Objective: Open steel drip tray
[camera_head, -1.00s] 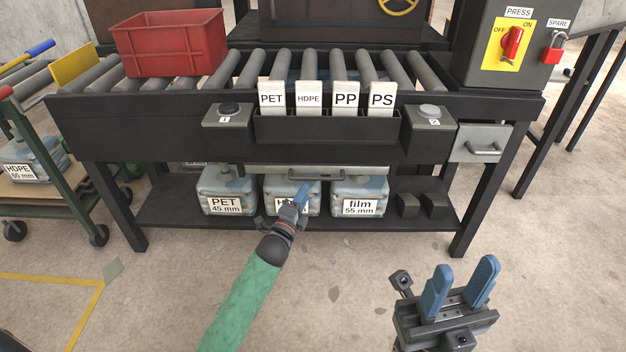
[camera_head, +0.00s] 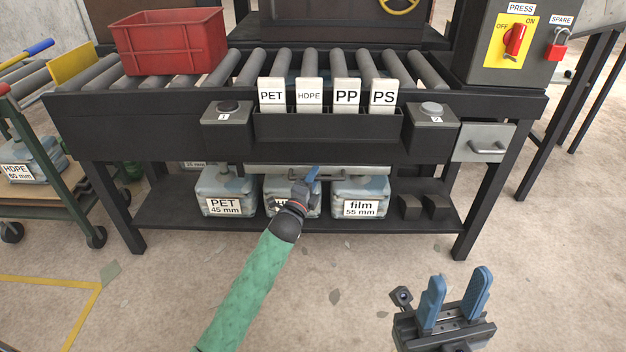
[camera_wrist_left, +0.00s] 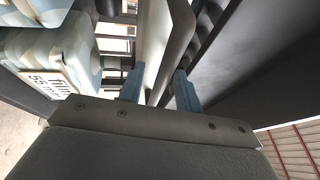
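The steel drip tray (camera_head: 270,170) is a long, thin grey front under the middle of the black conveyor frame. My right gripper (camera_head: 453,302) is open and empty over the floor at lower right.
Bins labelled PET (camera_head: 226,190) and film (camera_head: 360,195), and one partly hidden behind my left gripper, sit on the lower shelf just below the tray. A grey drawer (camera_head: 485,143) with a handle is at right.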

